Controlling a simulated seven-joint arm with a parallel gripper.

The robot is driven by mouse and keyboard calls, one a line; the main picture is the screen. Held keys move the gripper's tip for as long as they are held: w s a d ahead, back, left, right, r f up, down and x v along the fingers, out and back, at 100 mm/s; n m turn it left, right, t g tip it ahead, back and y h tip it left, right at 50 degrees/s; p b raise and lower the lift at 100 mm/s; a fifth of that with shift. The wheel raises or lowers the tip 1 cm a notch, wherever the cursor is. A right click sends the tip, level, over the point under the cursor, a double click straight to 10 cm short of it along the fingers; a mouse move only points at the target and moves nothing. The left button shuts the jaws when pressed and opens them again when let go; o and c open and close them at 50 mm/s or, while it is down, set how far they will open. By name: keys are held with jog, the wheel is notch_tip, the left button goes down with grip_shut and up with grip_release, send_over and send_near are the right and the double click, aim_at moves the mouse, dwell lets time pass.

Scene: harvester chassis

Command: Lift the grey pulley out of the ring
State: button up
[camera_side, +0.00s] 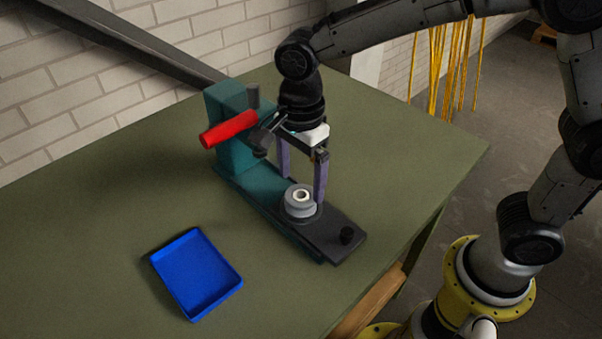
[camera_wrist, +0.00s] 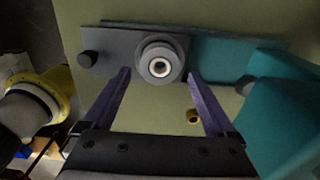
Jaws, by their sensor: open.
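The grey pulley (camera_side: 300,197) sits on the dark plate at the front end of the teal chassis, with a lighter hub and a dark bore in its top. It also shows in the wrist view (camera_wrist: 160,64), beyond the fingertips. A darker round edge shows under it; I cannot tell clearly where the ring begins. My gripper (camera_side: 302,190) points down over the pulley with its two purple fingers apart and nothing held. In the wrist view the fingers (camera_wrist: 158,76) stand left and right of the pulley, and I cannot tell whether they touch it.
A teal upright (camera_side: 231,135) with a red cylinder (camera_side: 229,129) stands behind the gripper. A black knob (camera_side: 347,235) sits on the plate's front end. An empty blue tray (camera_side: 196,275) lies on the green table (camera_side: 90,250) at front left.

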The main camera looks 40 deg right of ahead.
aim_at(301, 194)
jog(key=shift+f, duration=2.4)
jog(key=shift+r, duration=0.1)
jog(key=c, duration=1)
jog(key=shift+r, duration=3.5)
jog(key=shift+c, duration=0.3)
